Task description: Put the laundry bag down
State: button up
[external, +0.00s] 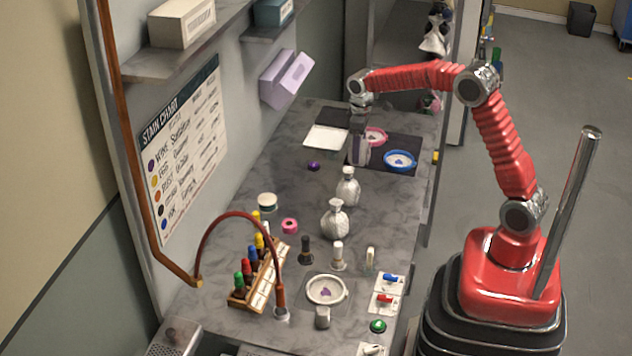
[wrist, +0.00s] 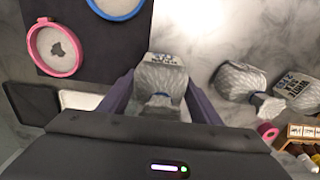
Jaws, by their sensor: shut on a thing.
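My gripper (external: 358,135) reaches down over the far part of the counter. In the wrist view its two dark fingers (wrist: 160,108) are shut on the neck of a grey-white laundry bag (wrist: 160,76). The bag has a blue tie and dark print on its end. In the external view the held bag (external: 360,153) hangs below the gripper, partly hidden by it. I cannot tell whether its base touches the counter.
Two similar bags (external: 347,188) (external: 335,220) stand nearer on the grey counter (external: 240,212). A pink-rimmed ring (wrist: 52,48) and a blue-rimmed ring (external: 400,161) lie on a dark mat close by. A white sheet (external: 325,138) and purple knob (external: 313,166) lie left.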

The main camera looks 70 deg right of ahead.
jog(key=shift+f, duration=2.3)
jog(key=shift+f, duration=0.1)
jog(key=o, duration=1.2)
notch_tip(320, 180, up, 12)
